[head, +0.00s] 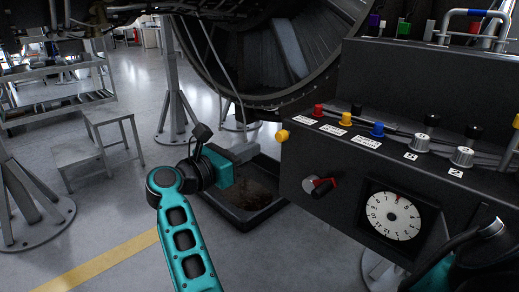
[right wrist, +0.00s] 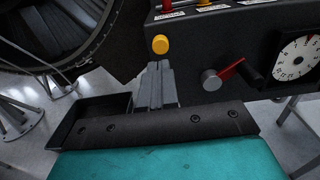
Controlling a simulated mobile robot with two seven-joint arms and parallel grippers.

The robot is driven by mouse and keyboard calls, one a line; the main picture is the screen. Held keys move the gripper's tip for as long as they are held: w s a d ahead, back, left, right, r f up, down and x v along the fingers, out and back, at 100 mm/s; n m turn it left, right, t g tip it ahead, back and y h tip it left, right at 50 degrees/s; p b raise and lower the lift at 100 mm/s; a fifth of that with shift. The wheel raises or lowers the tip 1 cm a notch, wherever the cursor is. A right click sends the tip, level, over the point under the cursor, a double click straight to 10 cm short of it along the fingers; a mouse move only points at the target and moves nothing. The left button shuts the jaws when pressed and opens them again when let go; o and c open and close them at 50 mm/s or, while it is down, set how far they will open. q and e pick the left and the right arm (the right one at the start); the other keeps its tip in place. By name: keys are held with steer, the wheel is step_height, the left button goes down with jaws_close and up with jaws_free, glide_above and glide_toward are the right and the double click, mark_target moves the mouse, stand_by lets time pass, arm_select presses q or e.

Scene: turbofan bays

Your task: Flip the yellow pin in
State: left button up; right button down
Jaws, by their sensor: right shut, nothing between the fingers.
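A yellow round-headed pin (head: 282,136) sticks out from the upper left corner of the dark console's front face. In the right wrist view the yellow pin (right wrist: 160,45) stands just beyond my fingertips. My right gripper (head: 252,151) is shut and empty, left of the pin and a little below it, with a visible gap in the head view. Its fingers (right wrist: 155,72) lie together in the right wrist view, pointing towards the pin. A second yellow knob (head: 346,119) stands on the console's upper ledge. My left gripper is not in view.
The console (head: 330,222) carries red (head: 318,110) and blue (head: 377,129) knobs, a red-marked lever (head: 320,186) and a white dial (head: 393,216). A black tray (head: 236,216) lies below my right gripper. The engine ring (head: 262,103) is behind.

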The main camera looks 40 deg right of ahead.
steer(key=a, duration=0.7)
steer(key=shift+s, duration=0.25)
steer(key=shift+a+f, duration=0.1)
steer(key=shift+a, duration=0.05)
